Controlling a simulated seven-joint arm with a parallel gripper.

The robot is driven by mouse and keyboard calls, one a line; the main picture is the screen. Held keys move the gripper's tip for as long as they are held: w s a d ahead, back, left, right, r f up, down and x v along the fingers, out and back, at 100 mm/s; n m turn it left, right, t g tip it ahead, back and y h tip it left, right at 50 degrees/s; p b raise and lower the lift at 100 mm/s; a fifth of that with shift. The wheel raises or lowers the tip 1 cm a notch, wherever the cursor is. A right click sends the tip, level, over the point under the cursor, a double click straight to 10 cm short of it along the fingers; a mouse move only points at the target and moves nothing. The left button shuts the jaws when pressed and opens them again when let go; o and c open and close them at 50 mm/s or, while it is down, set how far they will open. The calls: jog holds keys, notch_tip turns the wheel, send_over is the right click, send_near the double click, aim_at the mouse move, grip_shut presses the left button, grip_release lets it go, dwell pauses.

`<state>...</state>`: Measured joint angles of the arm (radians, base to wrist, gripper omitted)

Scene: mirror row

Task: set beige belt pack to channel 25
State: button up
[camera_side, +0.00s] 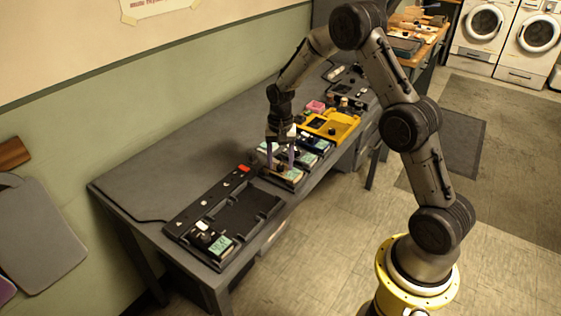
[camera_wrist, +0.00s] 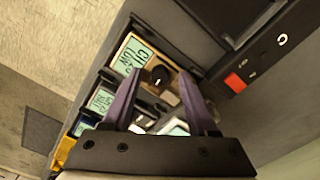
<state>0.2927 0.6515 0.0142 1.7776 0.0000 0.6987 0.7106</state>
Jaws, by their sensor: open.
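The beige belt pack (camera_wrist: 150,52) lies in the upper middle of the wrist view. It has a pale green display (camera_wrist: 134,60) with "CH" and "LOW" on it; the channel number is too small to read. Its black round knob (camera_wrist: 160,75) has a light mark and sits between my fingertips in that view. My gripper (camera_wrist: 160,73) is open, with one purple finger on each side of the knob. I cannot tell whether they touch it. In the side view my gripper (camera_side: 280,164) points down over the belt pack (camera_side: 287,175), which it partly hides.
More packs with green displays (camera_wrist: 101,100) stand in a row beside the beige one. A dark charger tray (camera_side: 238,211) with a red button (camera_side: 244,169) holds another pack (camera_side: 211,239) at its near end. A yellow case (camera_side: 332,124) lies farther along the grey desk (camera_side: 150,178).

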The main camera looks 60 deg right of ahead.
grip_shut()
jog(key=shift+n, duration=0.4)
jog(key=n, duration=0.3)
jog(key=shift+n, duration=2)
grip_release()
